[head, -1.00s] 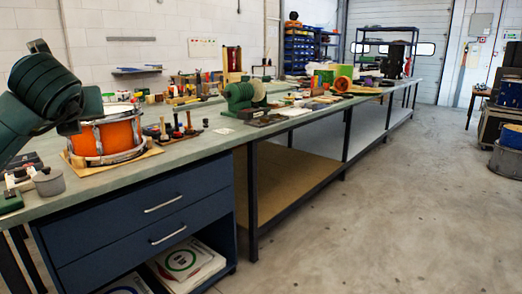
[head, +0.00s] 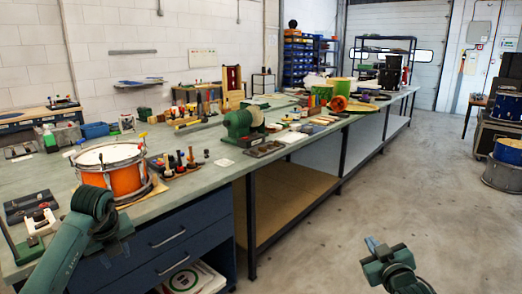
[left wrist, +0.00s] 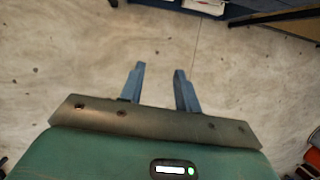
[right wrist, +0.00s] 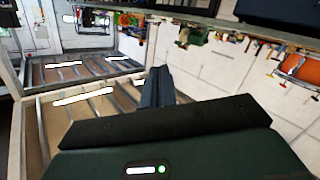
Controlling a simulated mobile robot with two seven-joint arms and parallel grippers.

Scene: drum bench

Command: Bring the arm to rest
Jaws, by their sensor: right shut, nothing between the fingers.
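My left arm (head: 95,220) comes in at the lower left of the head view, in front of the bench near the orange drum (head: 127,179). Its fingertips are hidden there. In the left wrist view my left gripper (left wrist: 160,82) is open and empty above bare concrete floor. My right gripper (head: 372,243) is at the lower right of the head view, over open floor and apart from the bench. In the right wrist view its fingers (right wrist: 157,85) are together with nothing between them.
The long bench (head: 215,178) runs from lower left to the back, with a green machine (head: 240,122) and small tools on top. Blue drawers (head: 165,240) sit below. The floor (head: 350,200) right of the bench is clear. Drums (head: 503,165) stand at far right.

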